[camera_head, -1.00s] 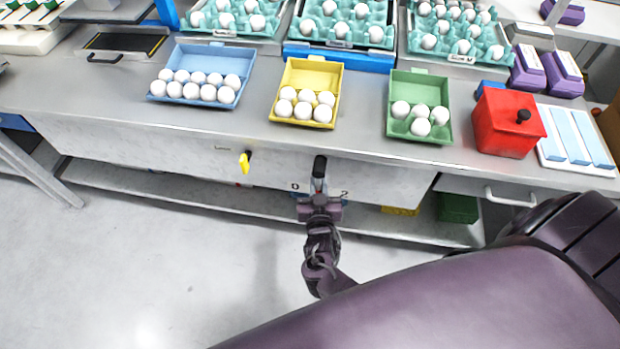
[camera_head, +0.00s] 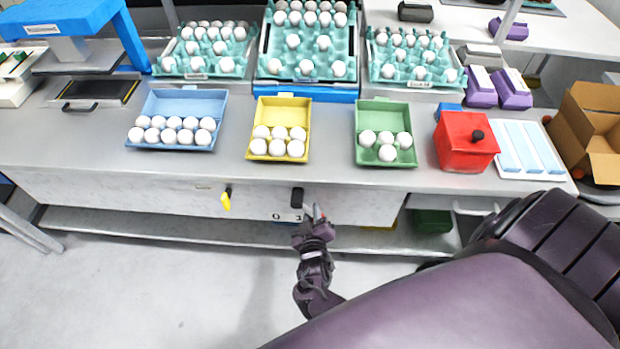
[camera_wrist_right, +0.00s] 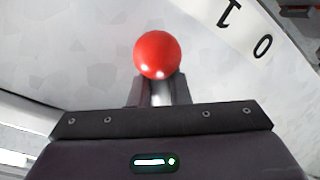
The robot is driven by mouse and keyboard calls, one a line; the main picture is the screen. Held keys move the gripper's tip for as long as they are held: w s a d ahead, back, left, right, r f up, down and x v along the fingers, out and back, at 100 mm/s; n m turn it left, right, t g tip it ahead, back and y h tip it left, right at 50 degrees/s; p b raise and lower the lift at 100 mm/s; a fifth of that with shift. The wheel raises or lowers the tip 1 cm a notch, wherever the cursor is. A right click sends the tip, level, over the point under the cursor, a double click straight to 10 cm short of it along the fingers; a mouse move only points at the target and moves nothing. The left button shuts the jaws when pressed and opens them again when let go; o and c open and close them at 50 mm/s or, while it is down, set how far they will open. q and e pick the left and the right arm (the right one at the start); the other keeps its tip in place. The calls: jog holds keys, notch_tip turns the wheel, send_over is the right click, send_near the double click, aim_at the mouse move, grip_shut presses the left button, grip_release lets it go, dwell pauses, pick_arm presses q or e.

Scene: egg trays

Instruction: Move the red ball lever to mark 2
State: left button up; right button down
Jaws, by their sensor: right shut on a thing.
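The red ball (camera_wrist_right: 158,55) of the lever sits between the fingers of my right gripper (camera_wrist_right: 158,92) in the right wrist view. In the head view, my right gripper (camera_head: 316,222) is at the front panel, below and right of a black fitting (camera_head: 297,198). Only a bit of red shows at its fingers there. Marks 0 (camera_head: 278,216) and 1 (camera_head: 298,217) are to the left of the gripper, and both also show in the wrist view. Mark 2 cannot be seen; the gripper covers the panel to the right of mark 1. My left gripper is out of view.
A yellow handle (camera_head: 226,199) is on the panel to the left. Blue (camera_head: 182,103), yellow (camera_head: 282,112) and green (camera_head: 386,118) egg cartons and a red box (camera_head: 465,142) stand on the counter above. The floor in front is clear.

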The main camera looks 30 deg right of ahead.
jog(key=shift+s+d+f, duration=0.1)
jog(key=shift+s+f, duration=0.3)
jog(key=c, duration=1.4)
grip_release()
jog(key=shift+o, duration=0.4)
jog(key=shift+w+d+r, duration=0.1)
jog(key=v, duration=0.7)
jog(key=shift+s+a, duration=0.25)
jog(key=shift+s, duration=0.1)
jog(key=shift+r, duration=0.1)
